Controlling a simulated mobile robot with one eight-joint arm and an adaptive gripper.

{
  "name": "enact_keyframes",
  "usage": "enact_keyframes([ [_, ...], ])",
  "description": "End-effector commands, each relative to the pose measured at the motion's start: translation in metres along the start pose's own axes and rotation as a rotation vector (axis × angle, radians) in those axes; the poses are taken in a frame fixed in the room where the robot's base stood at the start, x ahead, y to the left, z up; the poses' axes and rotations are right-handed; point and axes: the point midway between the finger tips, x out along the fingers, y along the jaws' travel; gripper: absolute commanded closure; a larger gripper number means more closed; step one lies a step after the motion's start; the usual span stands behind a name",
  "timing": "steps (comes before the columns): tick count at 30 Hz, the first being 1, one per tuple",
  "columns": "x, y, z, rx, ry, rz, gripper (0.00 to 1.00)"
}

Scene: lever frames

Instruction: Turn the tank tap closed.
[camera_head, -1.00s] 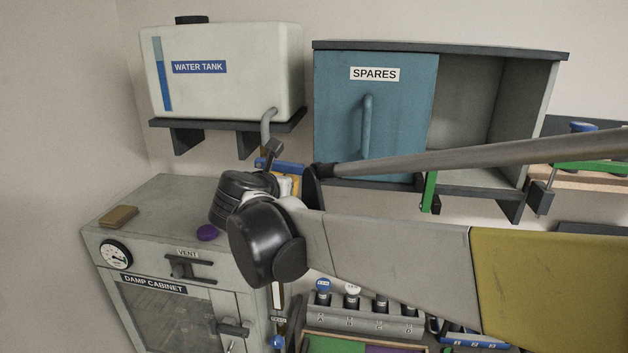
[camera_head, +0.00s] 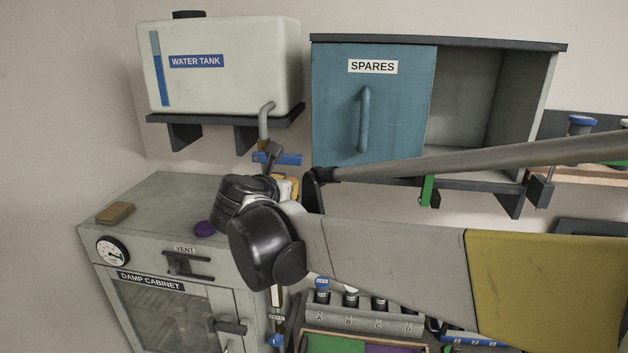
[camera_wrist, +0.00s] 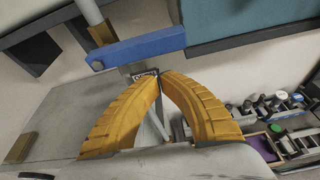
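The tank tap's blue lever (camera_head: 287,159) lies about level below the bent grey pipe (camera_head: 264,122) of the white water tank (camera_head: 225,85). In the wrist view the blue lever (camera_wrist: 140,47) crosses just beyond my fingertips, with the pipe (camera_wrist: 88,12) at its left. My gripper (camera_wrist: 160,76) has two yellow fingers with their tips together and nothing seen between them. The tips are close to the lever's lower edge; I cannot tell if they touch it. A small dark label (camera_wrist: 145,75) sits behind the tips, partly hidden. In the head view my wrist covers part of the tap.
The blue spares cupboard (camera_head: 335,110) is close at the right of the tap. A rack of bottles (camera_head: 372,318) is below right.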

Motion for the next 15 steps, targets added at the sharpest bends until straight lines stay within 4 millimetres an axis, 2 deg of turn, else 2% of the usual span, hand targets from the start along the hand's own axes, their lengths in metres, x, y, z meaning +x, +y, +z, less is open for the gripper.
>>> enact_keyframes([
  [1, 0.008, -0.002, -0.018, 0.0, 0.0, -0.001, 1.0],
  [2, 0.009, -0.003, -0.023, 0.0, 0.0, -0.002, 1.0],
  [3, -0.007, -0.001, -0.016, -0.001, 0.0, 0.002, 1.0],
  [9, -0.054, 0.0, -0.013, -0.002, 0.0, 0.001, 1.0],
  [15, -0.084, 0.001, -0.013, 0.0, 0.0, 0.001, 1.0],
])
